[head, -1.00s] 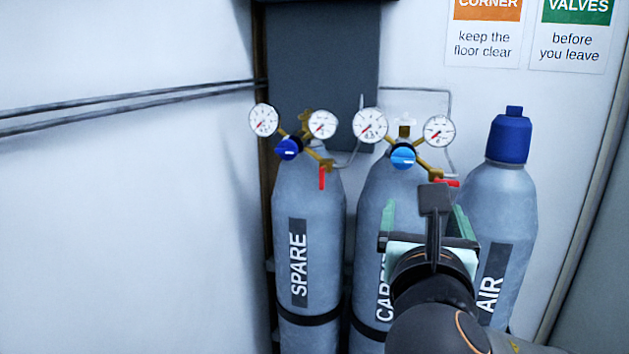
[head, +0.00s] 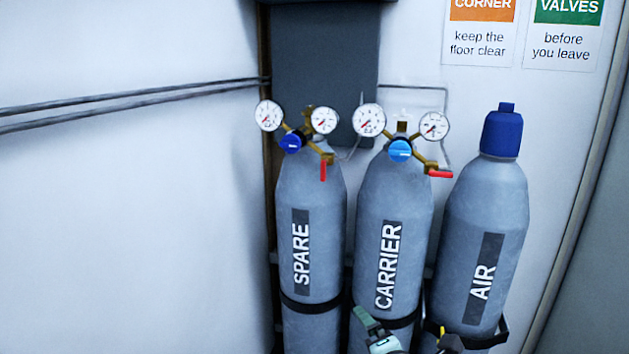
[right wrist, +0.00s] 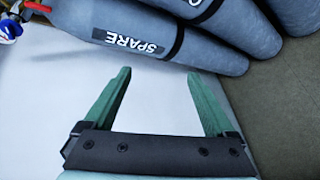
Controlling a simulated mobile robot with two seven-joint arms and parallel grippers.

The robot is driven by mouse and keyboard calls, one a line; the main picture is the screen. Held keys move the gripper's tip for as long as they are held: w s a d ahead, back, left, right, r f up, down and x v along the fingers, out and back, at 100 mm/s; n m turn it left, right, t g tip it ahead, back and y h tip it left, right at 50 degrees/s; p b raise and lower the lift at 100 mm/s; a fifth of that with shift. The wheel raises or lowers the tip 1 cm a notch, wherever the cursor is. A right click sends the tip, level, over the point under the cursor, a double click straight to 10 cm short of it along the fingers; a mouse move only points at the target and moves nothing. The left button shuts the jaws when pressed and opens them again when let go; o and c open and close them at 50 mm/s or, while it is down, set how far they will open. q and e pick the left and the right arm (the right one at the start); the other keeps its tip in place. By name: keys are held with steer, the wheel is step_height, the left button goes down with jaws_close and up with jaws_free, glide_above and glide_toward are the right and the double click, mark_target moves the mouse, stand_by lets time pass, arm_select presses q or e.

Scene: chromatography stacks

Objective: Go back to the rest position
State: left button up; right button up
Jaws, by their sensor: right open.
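My right gripper (head: 372,328) shows only partly at the bottom edge of the head view, in front of the cylinders. In the right wrist view its green fingers (right wrist: 158,75) stand wide apart with nothing between them. The spare cylinder (head: 315,220) stands at left, with a red lever hanging down. The carrier cylinder (head: 395,215) is in the middle, with its red lever (head: 441,174) lying sideways. In the right wrist view the spare cylinder (right wrist: 95,22) lies beyond the fingertips, apart from them. My left gripper is in neither view.
The air cylinder (head: 487,200) with a blue cap stands at right. Two gauges sit on each of the spare and carrier regulators. Dark straps (head: 310,304) go round the cylinders. Pipes (head: 130,98) run along the left wall. The space before the left wall looks clear.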

steer(key=s+d+f+m+g, duration=0.1)
steer(key=s+f+m, duration=0.4)
steer(key=f, duration=0.3)
steer(key=s+d+f+m+g+y, duration=0.1)
steer(key=s+f+m, duration=0.35)
steer(key=f, duration=0.35)
steer(key=s+d+f+m+g, duration=0.1)
steer(key=s+d+f+m, duration=0.1)
steer(key=s+f+m, duration=0.45)
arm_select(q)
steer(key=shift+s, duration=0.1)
arm_select(e)
steer(key=s+d+f+m, duration=0.3)
steer(key=s+f+m, duration=0.2)
steer(key=s+f, duration=0.2)
steer(key=shift+d+f+g, duration=0.25)
steer(key=shift+f+g, duration=0.05)
steer(key=shift+f, duration=0.2)
